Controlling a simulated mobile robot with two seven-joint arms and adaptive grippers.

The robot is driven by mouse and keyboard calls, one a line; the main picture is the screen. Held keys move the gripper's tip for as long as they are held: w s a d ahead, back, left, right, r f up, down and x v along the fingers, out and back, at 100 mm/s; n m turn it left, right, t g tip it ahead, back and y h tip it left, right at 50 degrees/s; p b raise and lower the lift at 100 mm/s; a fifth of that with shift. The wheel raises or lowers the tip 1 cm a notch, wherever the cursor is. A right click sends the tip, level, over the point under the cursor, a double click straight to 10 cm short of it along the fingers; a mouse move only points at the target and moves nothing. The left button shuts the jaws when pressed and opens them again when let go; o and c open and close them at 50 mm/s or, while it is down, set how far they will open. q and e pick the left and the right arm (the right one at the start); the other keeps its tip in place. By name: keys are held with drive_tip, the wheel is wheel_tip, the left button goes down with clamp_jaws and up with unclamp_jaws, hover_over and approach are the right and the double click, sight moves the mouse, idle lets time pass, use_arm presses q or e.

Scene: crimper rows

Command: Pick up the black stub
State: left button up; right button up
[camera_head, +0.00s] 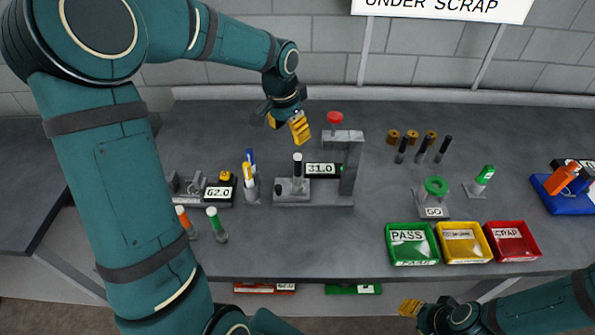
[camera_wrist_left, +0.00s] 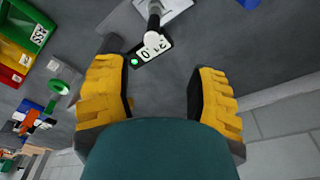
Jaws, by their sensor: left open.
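Three black stubs (camera_head: 422,150) stand upright in a row at the right of the bench, in front of brass rings. Another dark stub with a white top (camera_head: 297,168) stands upright in the grey gauge (camera_head: 345,180), whose display reads 31.0. The wrist view shows a white-tipped black piece (camera_wrist_left: 153,37) beside that display (camera_wrist_left: 150,48). My left gripper (camera_head: 299,128) is above the bench behind the gauge, open; no object is held between its fingers (camera_wrist_left: 160,98). My right gripper (camera_head: 410,307) is low at the front, apart from the stubs; its jaw gap is unclear.
Green (camera_head: 391,255), yellow (camera_head: 443,257) and red (camera_head: 531,253) trays stand at the front right. A green ring gauge (camera_head: 436,186) sits behind them. A second display fixture (camera_head: 219,193) and several coloured pens are at left. Bare bench lies between gauge and trays.

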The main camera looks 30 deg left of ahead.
sight(299, 164)
use_arm(q)
drive_tip(key=f, duration=0.7)
drive_tip(key=shift+w+d+f+b, duration=0.25)
drive_tip(key=shift+w+d+b, duration=0.05)
drive_tip(key=shift+w, duration=0.1)
drive_tip(key=shift+w+d+f, duration=0.15)
drive_tip(key=shift+f, duration=0.7)
drive_tip(key=shift+w+d+f, duration=0.15)
drive_tip(key=shift+d+f, duration=0.05)
drive_tip(key=shift+f, duration=0.7)
drive_tip(key=shift+w+d+f, duration=0.15)
drive_tip(key=shift+f, duration=0.7)
clamp_jaws()
